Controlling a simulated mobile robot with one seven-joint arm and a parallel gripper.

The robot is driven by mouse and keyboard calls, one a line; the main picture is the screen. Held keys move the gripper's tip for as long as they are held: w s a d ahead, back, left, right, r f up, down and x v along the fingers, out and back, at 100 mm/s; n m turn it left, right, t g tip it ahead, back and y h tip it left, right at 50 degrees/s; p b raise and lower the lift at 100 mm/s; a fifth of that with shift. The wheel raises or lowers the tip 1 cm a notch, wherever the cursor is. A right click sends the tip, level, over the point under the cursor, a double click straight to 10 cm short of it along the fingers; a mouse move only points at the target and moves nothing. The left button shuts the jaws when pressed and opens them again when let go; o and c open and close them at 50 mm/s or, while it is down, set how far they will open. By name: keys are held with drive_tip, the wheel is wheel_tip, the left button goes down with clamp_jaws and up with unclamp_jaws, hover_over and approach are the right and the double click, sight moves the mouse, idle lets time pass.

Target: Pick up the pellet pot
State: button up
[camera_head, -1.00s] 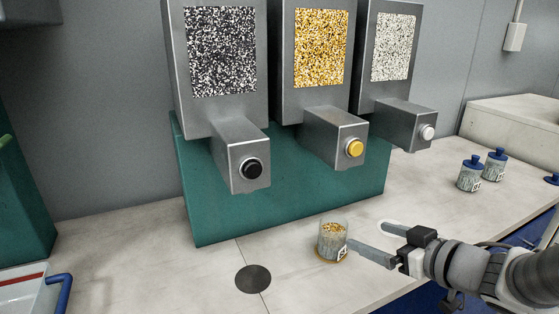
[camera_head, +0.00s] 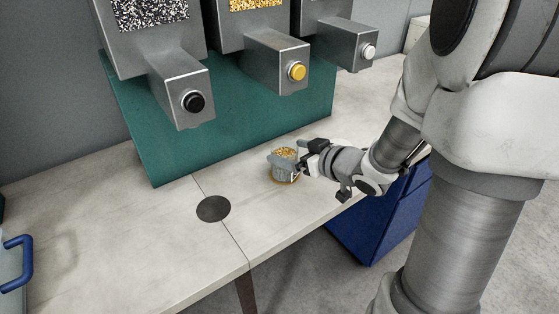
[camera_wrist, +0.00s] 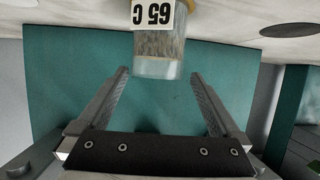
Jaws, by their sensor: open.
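The pellet pot (camera_head: 286,173) is a small clear cup with yellow pellets inside, standing upright on the pale worktop. My gripper (camera_head: 288,158) is at the pot from the right, with its fingers around the upper part and hiding some of it. In the wrist view my open gripper (camera_wrist: 159,73) has one finger on each side of the pot (camera_wrist: 158,50). The pot's rim end lies between the fingertips, with a gap on both sides. Its white label reads "65 C" upside down there.
A green dispenser stand (camera_head: 240,118) rises behind the pot. Its spouts with a black button (camera_head: 194,102), yellow button (camera_head: 297,71) and white button (camera_head: 368,51) overhang the worktop. A dark round disc (camera_head: 213,208) lies to the left.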

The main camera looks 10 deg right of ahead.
sight(277, 149)
drive_tip(key=shift+w+a+f, duration=0.25)
drive_tip(key=shift+w+f, duration=0.05)
drive_tip(key=shift+w, duration=0.25)
drive_tip(key=b+x, duration=0.1)
drive_tip(key=x, duration=0.1)
drive_tip(key=b+x, duration=0.1)
drive_tip(key=x, duration=0.1)
drive_tip(key=shift+w+d+f+b, duration=0.1)
drive_tip(key=shift+f+b, duration=0.2)
drive_tip(key=shift+f, duration=0.1)
drive_tip(key=shift+w+f, duration=0.1)
drive_tip(key=shift+w, duration=0.3)
clamp_jaws()
